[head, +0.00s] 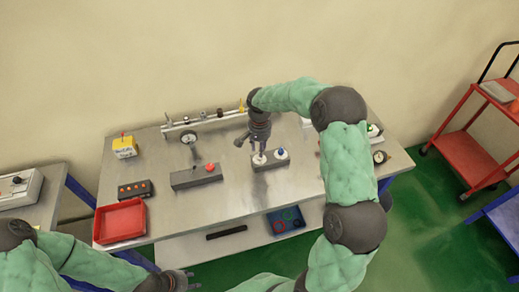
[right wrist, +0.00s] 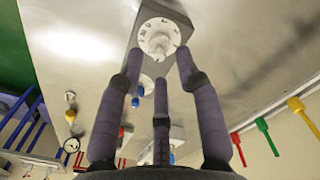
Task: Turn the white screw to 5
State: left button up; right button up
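The white screw (right wrist: 158,38) is a round white dial with dark marks around its rim and a raised grip in the middle. In the head view the white screw (head: 259,159) sits on the left part of a small grey block (head: 270,167), left of a blue knob (head: 281,154). My right gripper (head: 259,147) points down just above it. In the right wrist view its three fingers (right wrist: 160,75) are spread and empty, with the dial just beyond the tips; contact cannot be told. My left gripper (head: 188,280) is low at the front edge, fingers apart, holding nothing visible.
Another grey block with a red knob (head: 210,167) stands to the left. A red tray (head: 120,221), a dark button box (head: 135,190) and a yellow box (head: 124,147) are at the left. My right arm covers the table's right part.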

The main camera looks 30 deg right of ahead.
notch_tip(320, 180, up, 10)
jog(key=shift+r, duration=0.25)
dwell(0.6)
